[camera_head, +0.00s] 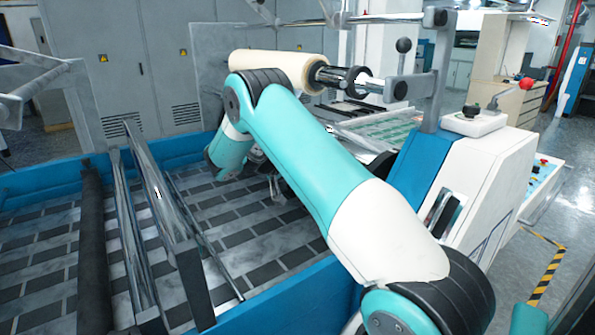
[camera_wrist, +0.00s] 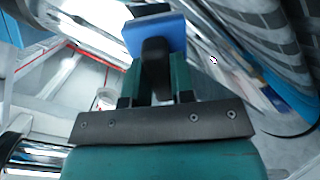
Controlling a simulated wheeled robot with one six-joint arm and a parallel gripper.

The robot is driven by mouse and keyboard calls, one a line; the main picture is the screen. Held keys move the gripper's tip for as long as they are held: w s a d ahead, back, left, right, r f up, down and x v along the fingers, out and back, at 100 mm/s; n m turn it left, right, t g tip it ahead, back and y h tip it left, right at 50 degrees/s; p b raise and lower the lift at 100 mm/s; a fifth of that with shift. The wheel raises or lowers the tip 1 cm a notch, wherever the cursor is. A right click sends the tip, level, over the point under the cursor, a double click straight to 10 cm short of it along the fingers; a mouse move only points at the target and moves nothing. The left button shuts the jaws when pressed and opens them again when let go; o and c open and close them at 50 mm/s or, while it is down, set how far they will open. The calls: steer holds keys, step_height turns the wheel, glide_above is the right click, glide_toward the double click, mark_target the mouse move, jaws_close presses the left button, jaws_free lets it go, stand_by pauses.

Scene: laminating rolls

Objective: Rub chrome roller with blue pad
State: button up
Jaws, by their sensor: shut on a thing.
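My gripper (camera_wrist: 156,84) is shut on the dark handle of the blue pad (camera_wrist: 168,33) in the wrist view. The pad's flat blue face is beyond the fingertips. Shiny chrome bars lie close to the pad's right side there; I cannot tell whether the pad touches one. In the head view, a long chrome roller (camera_head: 158,192) runs lengthwise over the printed sheet in the blue-framed bed, left of my arm. My gripper and the pad are mostly hidden behind my arm in that view.
A dark roller (camera_head: 93,245) lies left of the chrome one. A cream film roll (camera_head: 275,66) is mounted at the back. A white and blue machine housing (camera_head: 480,185) with a red-knobbed lever stands right of my arm. The blue bed wall (camera_head: 285,305) crosses in front.

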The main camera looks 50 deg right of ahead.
steer(key=shift+b+x, duration=0.4)
steer(key=shift+x, duration=0.65)
stand_by(0.4)
steer(key=s, duration=0.2)
steer(key=s+a+b, duration=0.1)
steer(key=s, duration=0.1)
steer(key=shift+b, duration=0.3)
steer(key=shift+w+d+p, duration=0.2)
steer(key=shift+w+d, duration=0.1)
steer(key=shift+w, duration=0.6)
steer(key=shift+w+d+p, duration=0.15)
steer(key=shift+w+d, duration=0.15)
steer(key=shift+w, duration=0.7)
steer(key=shift+c, duration=0.3)
steer(key=shift+p+v, duration=0.75)
steer(key=shift+v, duration=2.25)
steer(key=shift+w, duration=0.1)
